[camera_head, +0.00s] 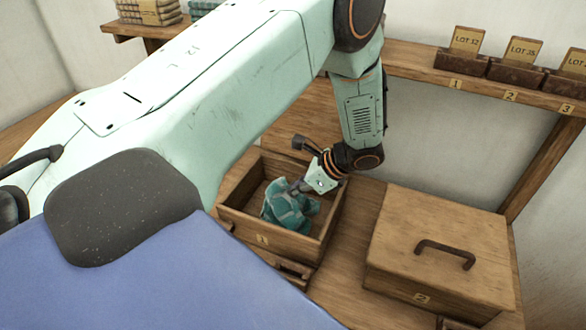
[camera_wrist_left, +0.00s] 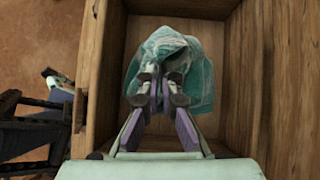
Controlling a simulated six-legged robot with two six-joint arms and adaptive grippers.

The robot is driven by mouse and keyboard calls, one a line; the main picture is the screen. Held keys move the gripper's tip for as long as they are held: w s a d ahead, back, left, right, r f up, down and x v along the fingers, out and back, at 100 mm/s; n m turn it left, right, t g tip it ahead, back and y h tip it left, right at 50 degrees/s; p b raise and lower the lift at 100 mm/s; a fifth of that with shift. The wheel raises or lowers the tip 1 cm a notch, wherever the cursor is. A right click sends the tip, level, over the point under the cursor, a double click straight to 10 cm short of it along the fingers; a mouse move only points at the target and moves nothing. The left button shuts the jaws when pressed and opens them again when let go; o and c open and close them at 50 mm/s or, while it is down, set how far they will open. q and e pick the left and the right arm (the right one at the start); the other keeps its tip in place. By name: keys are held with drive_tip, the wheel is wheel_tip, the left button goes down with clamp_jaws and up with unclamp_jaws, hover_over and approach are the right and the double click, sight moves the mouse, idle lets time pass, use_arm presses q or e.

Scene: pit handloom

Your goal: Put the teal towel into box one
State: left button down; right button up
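The teal towel (camera_head: 287,207) is a crumpled bundle inside the open wooden box one (camera_head: 262,241), which bears the number 1 on its front. In the left wrist view the towel (camera_wrist_left: 172,65) lies over the box floor, inside the walls (camera_wrist_left: 237,85). My left gripper (camera_head: 300,187) reaches down into the box from above. In the left wrist view its fingertips (camera_wrist_left: 161,90) are close together at the towel, with cloth bunched around them. Whether the towel rests fully on the floor is hard to see. My right gripper is not in view.
A closed wooden box marked 2 (camera_head: 440,249) with a dark handle stands to the right. A shelf (camera_head: 500,88) behind holds card holders with lot labels. Folded cloths (camera_head: 150,10) lie on a shelf at upper left. A blue surface (camera_head: 140,280) fills the lower left.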

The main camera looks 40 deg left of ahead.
use_arm(q)
drive_tip(key=shift+f, duration=0.55)
drive_tip(key=c, duration=1.8)
unclamp_jaws()
drive_tip(key=o, duration=0.3)
drive_tip(key=shift+o, duration=0.3)
drive_tip(key=o, duration=0.5)
drive_tip(key=shift+o, duration=0.2)
drive_tip(key=o, duration=0.7)
